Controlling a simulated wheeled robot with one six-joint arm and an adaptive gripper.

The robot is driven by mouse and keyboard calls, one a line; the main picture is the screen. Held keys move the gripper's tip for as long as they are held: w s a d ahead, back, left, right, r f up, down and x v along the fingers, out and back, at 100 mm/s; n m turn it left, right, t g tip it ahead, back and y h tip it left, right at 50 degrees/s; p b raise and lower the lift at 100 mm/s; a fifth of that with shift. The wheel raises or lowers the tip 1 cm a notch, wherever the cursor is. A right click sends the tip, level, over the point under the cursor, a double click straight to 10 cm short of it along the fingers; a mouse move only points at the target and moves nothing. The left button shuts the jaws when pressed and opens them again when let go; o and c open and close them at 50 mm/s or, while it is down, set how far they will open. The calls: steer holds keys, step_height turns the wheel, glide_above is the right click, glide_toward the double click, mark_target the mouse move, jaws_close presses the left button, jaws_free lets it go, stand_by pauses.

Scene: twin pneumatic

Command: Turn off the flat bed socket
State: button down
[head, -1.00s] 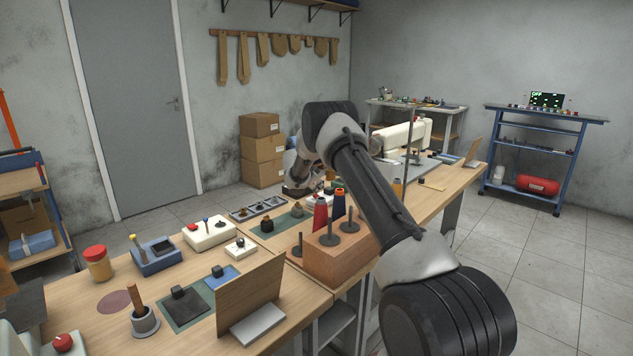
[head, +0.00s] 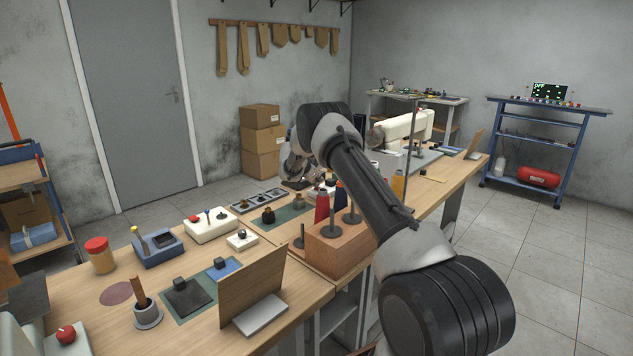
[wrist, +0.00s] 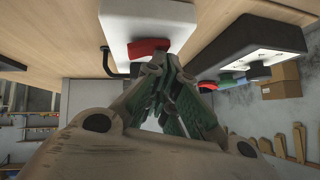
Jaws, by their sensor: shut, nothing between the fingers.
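In the wrist view a white box (wrist: 128,20) carries a red rocker switch (wrist: 148,47); I take it for the socket, but no label is readable. My gripper (wrist: 165,62) is shut and empty, its fingertips overlapping the lower edge of the red switch in the picture. Whether they touch it I cannot tell. In the head view my arm hides most of the gripper and I cannot make out this switch. A cream sewing machine (head: 405,127) stands behind the arm on the bench.
A black hook-like bar (wrist: 108,62) is on the left. In the head view, a wooden spool block (head: 340,250) and thread cones crowd the bench (head: 100,325) near my arm.

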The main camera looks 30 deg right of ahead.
steer(key=shift+s, duration=0.1)
steer(key=shift+s+d+r, duration=0.1)
steer(key=shift+s+d, duration=0.15)
steer(key=shift+s, duration=0.4)
steer(key=shift+r, duration=0.1)
steer(key=shift+r, duration=0.25)
step_height(320, 180, up, 3)
steer(key=shift+w+r, duration=0.1)
steer(key=w+v, duration=0.1)
steer(key=v, duration=0.9)
steer(key=shift+w+a+r, duration=0.2)
steer(key=shift+a, duration=0.05)
